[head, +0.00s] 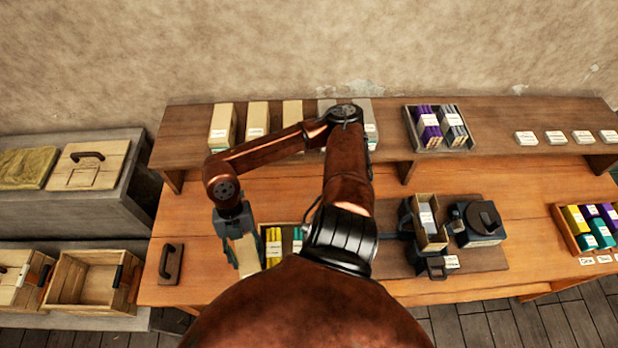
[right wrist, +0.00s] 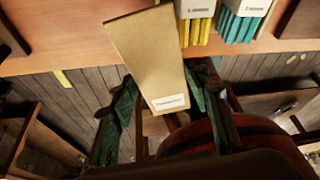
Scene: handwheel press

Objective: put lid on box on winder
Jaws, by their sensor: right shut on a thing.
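A tan, flat-sided lid-like piece (right wrist: 150,50) with a small white label is between the green fingers of my right gripper (right wrist: 158,108), which is shut on it. In the head view the right gripper (head: 238,232) hangs down over the front left of the bench with this piece (head: 246,256) below it. An open tan box (head: 430,233) with white-labelled contents stands in a dark holder on the right half of the bench. The dark winder (head: 480,222) with a round top and handle is right beside it. My left gripper is not in view.
Yellow and teal bundles (right wrist: 230,25) lie close beside the held piece. Tan cartons (head: 257,120) and a grey tray (head: 438,128) of bundles stand on the raised shelf. A handled board (head: 171,264) lies at left. A coloured-bundle tray (head: 592,228) is far right. My arm hides the bench middle.

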